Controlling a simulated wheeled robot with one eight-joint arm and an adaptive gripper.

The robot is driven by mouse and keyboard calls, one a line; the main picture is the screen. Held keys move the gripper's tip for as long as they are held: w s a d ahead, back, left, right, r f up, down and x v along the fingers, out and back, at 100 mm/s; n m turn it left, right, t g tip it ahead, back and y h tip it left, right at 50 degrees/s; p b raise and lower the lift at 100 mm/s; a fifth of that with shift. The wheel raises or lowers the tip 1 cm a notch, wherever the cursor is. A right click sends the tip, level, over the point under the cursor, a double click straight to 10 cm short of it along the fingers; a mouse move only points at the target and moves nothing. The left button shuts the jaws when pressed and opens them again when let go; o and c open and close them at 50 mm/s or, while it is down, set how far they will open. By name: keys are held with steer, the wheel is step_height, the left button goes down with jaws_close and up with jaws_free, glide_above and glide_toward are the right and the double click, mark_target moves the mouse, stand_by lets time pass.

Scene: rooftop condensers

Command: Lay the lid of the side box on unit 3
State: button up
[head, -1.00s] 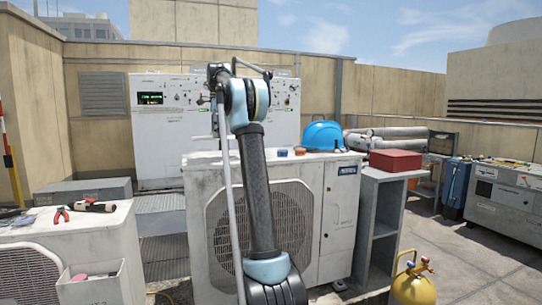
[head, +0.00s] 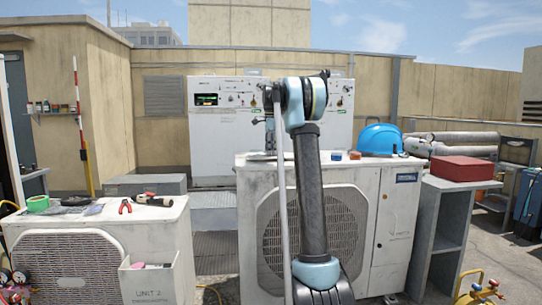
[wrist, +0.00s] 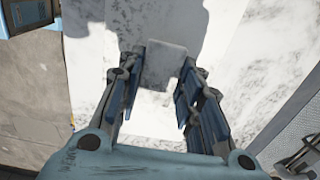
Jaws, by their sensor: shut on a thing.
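In the head view my gripper (head: 269,138) is over the left part of the middle condenser unit's top (head: 300,162), partly hidden by my arm. In the wrist view my gripper (wrist: 160,85) is shut on a small pale grey block-like piece (wrist: 164,66), which I take for part of the lid. The lid's full outline is unclear against the pale, scuffed surface below. I cannot tell whether it touches that surface. An open white side box (head: 150,276) marked UNIT 2 is on the left condenser unit (head: 60,228). No readable number 3 shows.
On the middle unit's top are a blue hard hat (head: 380,139) and small blue and orange-red pieces (head: 346,155). A red case (head: 462,168) sits on the grey shelf to the right.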

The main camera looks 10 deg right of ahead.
steer(key=shift+f, duration=0.8)
steer(key=o, duration=1.3)
steer(key=shift+c, duration=0.2)
step_height(320, 180, up, 12)
steer(key=shift+s, duration=0.15)
